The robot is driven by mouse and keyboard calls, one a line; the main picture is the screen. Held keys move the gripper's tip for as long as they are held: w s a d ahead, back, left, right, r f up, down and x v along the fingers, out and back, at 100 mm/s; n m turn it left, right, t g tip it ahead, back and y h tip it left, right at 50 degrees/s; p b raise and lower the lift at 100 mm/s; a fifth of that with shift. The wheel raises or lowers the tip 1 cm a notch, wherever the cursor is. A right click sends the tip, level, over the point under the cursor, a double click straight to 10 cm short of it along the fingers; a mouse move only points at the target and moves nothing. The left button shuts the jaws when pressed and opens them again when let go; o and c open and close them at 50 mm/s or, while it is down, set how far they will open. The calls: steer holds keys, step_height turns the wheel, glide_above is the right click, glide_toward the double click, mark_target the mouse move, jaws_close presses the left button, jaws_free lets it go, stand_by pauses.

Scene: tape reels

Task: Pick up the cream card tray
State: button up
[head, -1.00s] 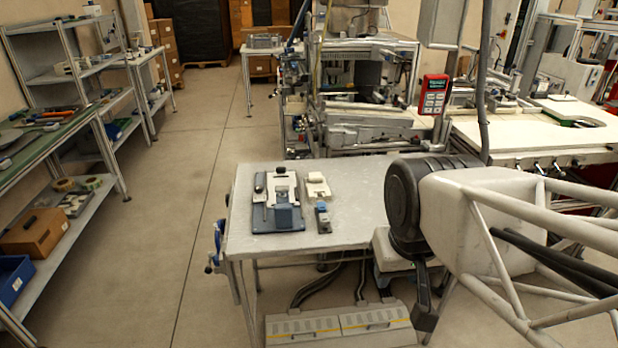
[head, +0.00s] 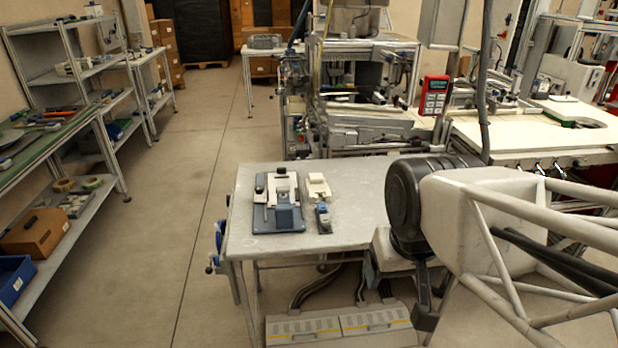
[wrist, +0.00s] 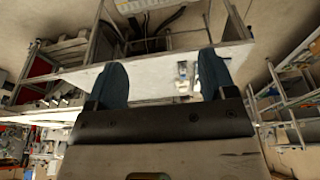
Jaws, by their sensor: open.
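The cream card tray (head: 318,187) lies on the grey worktable, right of a blue-based fixture (head: 279,206) and just behind a small grey-blue device (head: 323,217). My gripper (wrist: 163,72) shows only in the wrist view, with its two dark blue fingers spread wide and nothing held between them. Through that gap I see the table top far off, with small pale items (wrist: 183,78) near the right finger. They are too small to tell which one is the tray. My gripper is well apart from them.
The worktable (head: 355,210) is bare right of the tray. A blue clamp (head: 219,245) hangs at its left edge. A grey machine (head: 365,95) stands behind it. A shelf rack (head: 60,215) stands left across open floor.

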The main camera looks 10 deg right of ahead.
steer(key=w+r+m, duration=0.2)
steer(key=w, duration=0.7)
steer(key=w+r+m, duration=0.3)
steer(key=w, duration=0.7)
steer(key=m+g, duration=0.3)
steer(key=m, duration=1)
glide_above(316, 176)
step_height(316, 176, down, 25)
steer(key=shift+r, duration=0.15)
steer(key=shift+w, duration=0.1)
steer(key=shift+f, duration=0.25)
steer(key=shift+f, duration=1.2)
